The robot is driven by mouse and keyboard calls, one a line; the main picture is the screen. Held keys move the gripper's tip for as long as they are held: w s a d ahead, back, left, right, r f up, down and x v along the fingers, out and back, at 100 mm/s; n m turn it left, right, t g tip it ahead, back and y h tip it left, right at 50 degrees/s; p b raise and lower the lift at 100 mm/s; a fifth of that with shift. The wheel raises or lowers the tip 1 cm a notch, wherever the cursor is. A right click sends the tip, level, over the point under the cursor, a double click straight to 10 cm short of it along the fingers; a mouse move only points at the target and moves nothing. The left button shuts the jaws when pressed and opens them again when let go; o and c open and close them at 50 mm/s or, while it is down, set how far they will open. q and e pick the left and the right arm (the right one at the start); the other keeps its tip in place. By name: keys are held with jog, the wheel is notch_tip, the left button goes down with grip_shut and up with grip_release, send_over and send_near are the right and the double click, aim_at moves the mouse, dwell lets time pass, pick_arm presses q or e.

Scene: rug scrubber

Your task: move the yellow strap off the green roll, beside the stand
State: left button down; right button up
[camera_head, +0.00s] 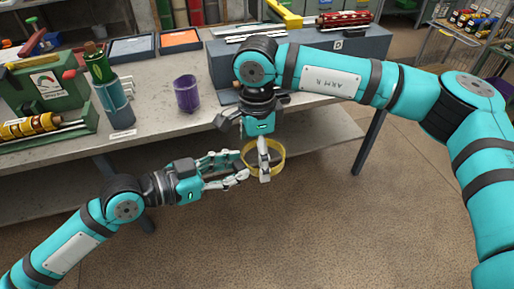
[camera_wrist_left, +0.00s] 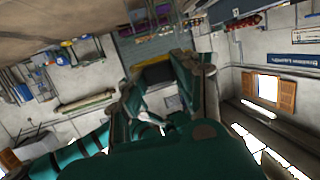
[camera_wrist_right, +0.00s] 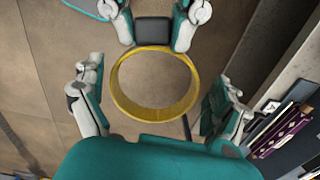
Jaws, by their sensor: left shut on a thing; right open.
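The yellow strap (camera_head: 280,165) is a closed ring held in the air in front of the bench. My left gripper (camera_head: 240,172) is shut on its edge. In the right wrist view the strap (camera_wrist_right: 155,114) is round and empty, and the left gripper's fingers (camera_wrist_right: 155,28) meet it at the top. It also shows between the fingers in the left wrist view (camera_wrist_left: 155,75). My right gripper (camera_head: 248,140) is open, its fingers apart on either side of the ring. A green cylinder (camera_head: 97,65) stands upright in a teal holder on the bench; I cannot tell whether it is the green roll.
The bench (camera_head: 150,140) holds a purple cup (camera_head: 187,93), a green rack (camera_head: 55,90) with a yellow roll (camera_head: 30,126), and shallow trays (camera_head: 132,47). A grey box (camera_head: 350,45) carries a red roll (camera_head: 345,18). Open floor (camera_head: 370,220) lies in front of the bench.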

jog(key=c, duration=0.9)
pick_arm(q)
jog(key=c, duration=0.9)
grip_release()
pick_arm(e)
jog(key=shift+c, duration=0.4)
